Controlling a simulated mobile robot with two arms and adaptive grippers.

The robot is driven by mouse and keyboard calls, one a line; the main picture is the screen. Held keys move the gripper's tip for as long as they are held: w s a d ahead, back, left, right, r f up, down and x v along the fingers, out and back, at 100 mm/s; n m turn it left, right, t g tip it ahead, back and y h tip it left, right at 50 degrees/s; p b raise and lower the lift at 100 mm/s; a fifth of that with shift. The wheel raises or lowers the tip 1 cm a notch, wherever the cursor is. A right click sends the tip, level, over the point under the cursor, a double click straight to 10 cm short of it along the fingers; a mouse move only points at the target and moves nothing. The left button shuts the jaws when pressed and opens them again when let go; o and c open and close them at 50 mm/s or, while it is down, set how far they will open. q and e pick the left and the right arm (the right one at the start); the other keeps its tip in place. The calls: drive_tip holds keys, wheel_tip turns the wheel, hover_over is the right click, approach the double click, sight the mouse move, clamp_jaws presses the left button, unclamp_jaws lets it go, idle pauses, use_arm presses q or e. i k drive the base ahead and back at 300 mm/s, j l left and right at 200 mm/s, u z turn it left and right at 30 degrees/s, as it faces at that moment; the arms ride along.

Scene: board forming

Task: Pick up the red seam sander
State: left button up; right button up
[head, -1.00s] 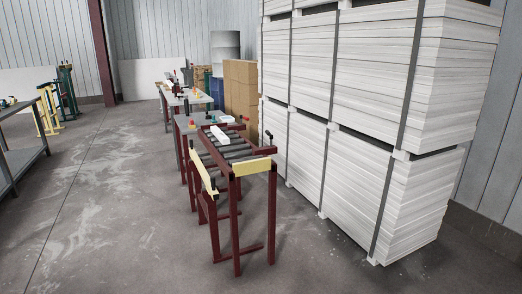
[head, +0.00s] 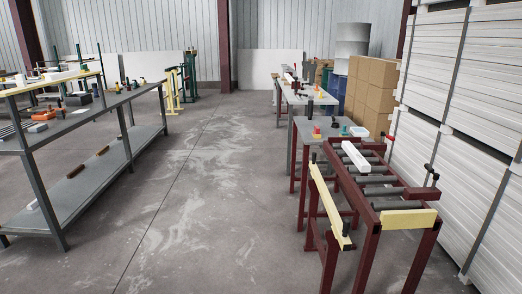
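I cannot tell for sure which object is the red seam sander. An orange-red tool (head: 43,115) lies on the left workbench (head: 85,117). A small red and yellow object (head: 316,132) stands on the grey table (head: 311,124) behind the roller stand on the right. Both are too small to make out fully. Neither of my grippers is in view.
The roller stand (head: 372,180) with a white block (head: 355,156) stands at right, before tall stacks of white boards (head: 450,165). Cardboard boxes (head: 372,90) are behind. The left bench has a lower shelf (head: 100,165). Wide bare floor (head: 195,190) lies between.

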sight(316, 135)
drive_tip(key=i+u, duration=0.1)
drive_tip(key=i, duration=1.9)
drive_tip(key=i+z, duration=0.15)
drive_tip(key=i, duration=0.35)
drive_tip(key=i+j+z, duration=0.15)
drive_tip(key=i, duration=0.35)
drive_tip(key=i+j+z, duration=0.15)
drive_tip(key=i, duration=0.35)
drive_tip(key=i+j+z, duration=0.1)
drive_tip(key=i+j, duration=0.2)
drive_tip(key=i, duration=0.2)
